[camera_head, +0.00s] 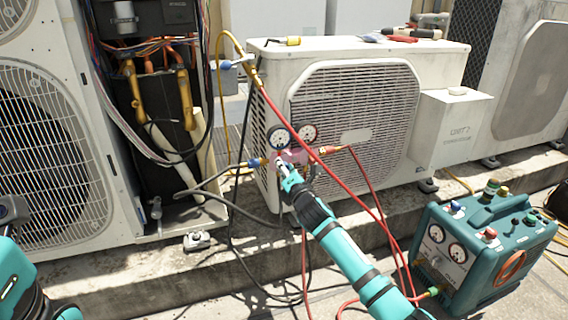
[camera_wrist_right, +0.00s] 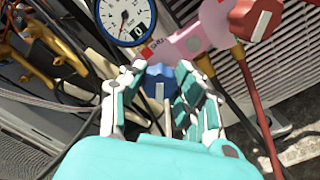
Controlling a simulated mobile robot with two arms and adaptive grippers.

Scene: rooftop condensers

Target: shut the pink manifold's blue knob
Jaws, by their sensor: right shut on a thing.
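The pink manifold (camera_head: 296,157) hangs in front of the middle condenser, below two round gauges; it also shows in the right wrist view (camera_wrist_right: 205,34). My right gripper (camera_head: 282,163) reaches it from the lower right. In the right wrist view, the fingers of my right gripper (camera_wrist_right: 160,95) are closed around the blue knob (camera_wrist_right: 158,78), one set on each side. The knob's top and a raised bar show between them. The head view hides this knob behind the gripper. The manifold's red knob (camera_wrist_right: 257,18) is clear of the fingers. Of my left arm only teal and dark parts show at lower left.
A teal recovery machine (camera_head: 482,255) stands at right. The middle condenser (camera_head: 355,100) is close behind. An open unit with wires and pipes (camera_head: 160,110) stands left. Tools lie on top.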

